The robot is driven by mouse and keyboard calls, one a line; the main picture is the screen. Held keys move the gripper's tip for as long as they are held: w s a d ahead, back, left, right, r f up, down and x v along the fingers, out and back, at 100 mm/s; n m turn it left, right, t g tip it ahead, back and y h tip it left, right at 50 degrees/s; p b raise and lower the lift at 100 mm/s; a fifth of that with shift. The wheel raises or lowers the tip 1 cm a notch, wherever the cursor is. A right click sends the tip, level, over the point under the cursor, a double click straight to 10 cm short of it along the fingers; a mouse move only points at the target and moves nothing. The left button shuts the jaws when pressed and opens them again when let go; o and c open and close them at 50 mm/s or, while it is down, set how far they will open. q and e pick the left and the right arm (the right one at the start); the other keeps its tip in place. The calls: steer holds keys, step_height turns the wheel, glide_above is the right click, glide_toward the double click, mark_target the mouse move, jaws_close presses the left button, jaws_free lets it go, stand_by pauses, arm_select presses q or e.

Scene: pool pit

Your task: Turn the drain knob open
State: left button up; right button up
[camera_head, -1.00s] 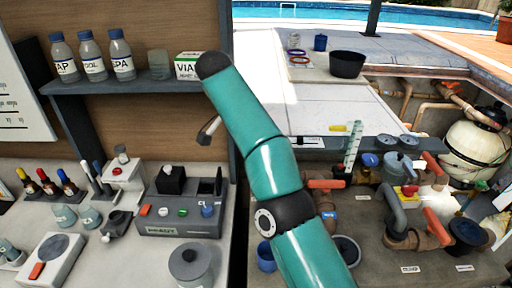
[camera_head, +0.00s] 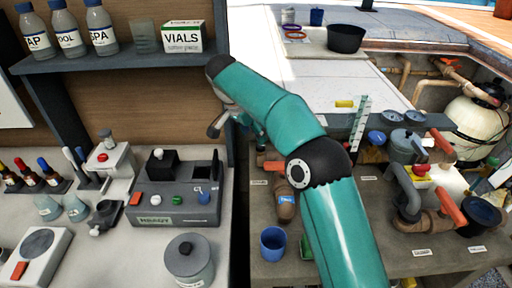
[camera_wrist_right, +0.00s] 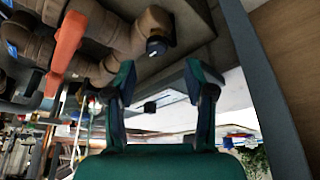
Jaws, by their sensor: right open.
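I cannot tell for sure which part is the drain knob, as the small labels are too blurred to read. Brown pipework with an orange handle (camera_head: 275,165) stands partly behind my right arm in the head view. The right wrist view shows an orange handle (camera_wrist_right: 68,40) and a brown pipe with a black end piece (camera_wrist_right: 157,46) close by, above and left of the fingers. My right gripper (camera_wrist_right: 160,64) is open and empty, with its fingers apart and the black end piece seen between their tips. In the head view the forearm mostly hides it. My left gripper is not in view.
A second brown pipe with an orange handle (camera_head: 450,207) and a grey hose stands at the right. A blue cup (camera_head: 273,244) stands near my arm. A counter at the left holds a grey device (camera_head: 172,200); a shelf (camera_head: 130,55) with bottles is above it.

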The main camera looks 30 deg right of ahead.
mark_target(259, 146)
steer(key=x, duration=0.5)
steer(key=shift+d+f, duration=0.2)
steer(key=shift+f, duration=0.05)
steer(key=shift+s+a, duration=0.1)
jaws_close()
